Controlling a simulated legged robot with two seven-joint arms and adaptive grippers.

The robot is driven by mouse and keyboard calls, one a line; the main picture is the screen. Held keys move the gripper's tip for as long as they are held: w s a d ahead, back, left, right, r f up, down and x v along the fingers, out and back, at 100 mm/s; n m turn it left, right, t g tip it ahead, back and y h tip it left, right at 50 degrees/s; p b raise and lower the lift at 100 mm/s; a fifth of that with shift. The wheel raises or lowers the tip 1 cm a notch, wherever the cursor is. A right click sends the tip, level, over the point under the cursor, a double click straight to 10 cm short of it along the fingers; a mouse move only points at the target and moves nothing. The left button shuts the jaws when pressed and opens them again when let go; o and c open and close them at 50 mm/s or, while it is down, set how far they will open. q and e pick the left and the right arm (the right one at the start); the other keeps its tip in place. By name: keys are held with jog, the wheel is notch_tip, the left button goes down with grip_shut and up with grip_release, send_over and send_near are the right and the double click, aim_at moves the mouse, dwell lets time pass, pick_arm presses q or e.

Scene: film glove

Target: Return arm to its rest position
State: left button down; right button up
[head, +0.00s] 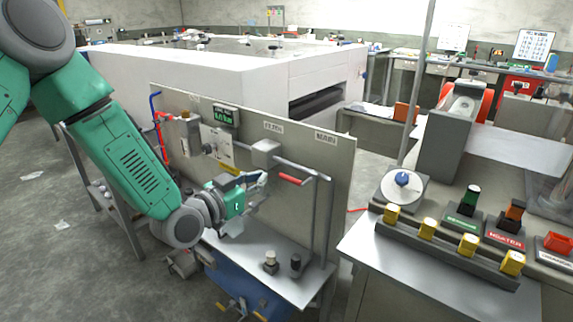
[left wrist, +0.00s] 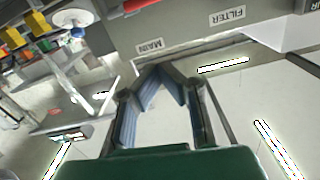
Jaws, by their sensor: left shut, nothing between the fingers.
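My left arm (head: 125,155) is green and grey and reaches in from the left in the head view. Its gripper (head: 264,180) is in front of the grey upright panel (head: 335,190), left of a pipe with a red handle (head: 290,180). In the left wrist view the fingers of the gripper (left wrist: 160,72) meet at the tips with nothing between them. The MAIN (left wrist: 150,46) and FILTER (left wrist: 227,15) labels of the panel show beyond the fingertips. I cannot tell whether the gripper touches the panel. My right gripper is not in view.
A metal shelf (head: 225,246) with two small knobs, one light (head: 270,262) and one dark (head: 295,265), lies below the gripper. A bench (head: 375,255) with yellow blocks (head: 428,228) stands at right. Open grey floor (head: 60,265) is at left.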

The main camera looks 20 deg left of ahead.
pick_arm(q)
jog(key=s+d+f+n+g+y, duration=0.1)
jog(key=s+f+g, duration=0.3)
jog(key=s+f, duration=0.55)
jog(key=s+f+n+g+y, duration=0.15)
jog(key=s+f+g, duration=0.45)
jog(key=f, duration=0.6)
jog(key=s+a+f+g+y, duration=0.1)
jog(key=s+f+g, duration=0.1)
jog(key=s, duration=0.5)
jog(key=s+a+f+n+g+y, duration=0.1)
jog(key=s+a+f+g, duration=0.1)
jog(key=s, duration=0.6)
jog(key=s+a+f+n+g+y, duration=0.1)
jog(key=s+f, duration=0.2)
jog(key=s, duration=0.4)
jog(key=shift+s+a+f+g, duration=0.25)
jog(key=shift+f+g, duration=0.05)
jog(key=shift+g, duration=0.1)
jog(key=shift+y, duration=0.25)
